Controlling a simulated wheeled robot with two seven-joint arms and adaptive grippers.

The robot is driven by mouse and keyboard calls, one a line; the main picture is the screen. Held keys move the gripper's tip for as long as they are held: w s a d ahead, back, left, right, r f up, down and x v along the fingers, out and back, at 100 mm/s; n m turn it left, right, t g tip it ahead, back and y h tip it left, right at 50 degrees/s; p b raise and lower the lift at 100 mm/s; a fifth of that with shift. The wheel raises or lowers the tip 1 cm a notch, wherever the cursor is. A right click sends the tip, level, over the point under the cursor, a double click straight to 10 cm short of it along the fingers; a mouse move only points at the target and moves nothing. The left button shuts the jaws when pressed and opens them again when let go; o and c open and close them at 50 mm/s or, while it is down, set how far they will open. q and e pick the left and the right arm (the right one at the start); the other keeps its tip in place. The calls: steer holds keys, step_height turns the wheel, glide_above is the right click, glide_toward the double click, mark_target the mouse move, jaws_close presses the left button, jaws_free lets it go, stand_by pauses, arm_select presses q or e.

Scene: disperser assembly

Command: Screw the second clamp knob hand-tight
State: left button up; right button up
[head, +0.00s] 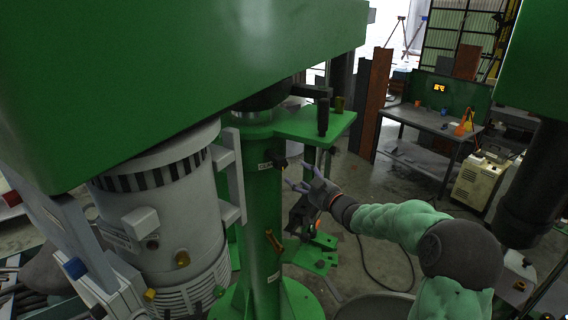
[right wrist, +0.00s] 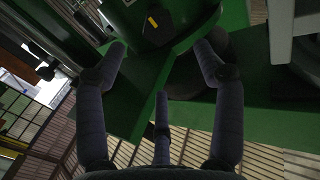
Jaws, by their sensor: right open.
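A dark clamp knob (head: 280,162) sits on the side of the green column (head: 262,205), beside a small white label. In the right wrist view a dark knob with a yellow mark (right wrist: 157,27) lies ahead, beyond the fingertips. My right gripper (head: 284,173) has its fingers spread and points left at the column near the knob. In the right wrist view the open fingers (right wrist: 161,60) have nothing between them, and I see no clear contact with the knob. A brass-orange handle (head: 273,241) sits lower on the column. My left gripper is not in view.
A large grey motor (head: 165,225) stands left of the column. A green plate (head: 318,123) with upright dark and brass parts juts out above my right gripper. The green machine head covers the top left. A workbench (head: 425,118) stands farther back right.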

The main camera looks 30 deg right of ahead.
mark_target(283, 164)
steer(key=w, duration=0.3)
steer(key=w+p, duration=0.1)
steer(key=w, duration=0.5)
steer(key=shift+a, duration=0.25)
steer(key=shift+w, duration=0.1)
steer(key=c, duration=1.2)
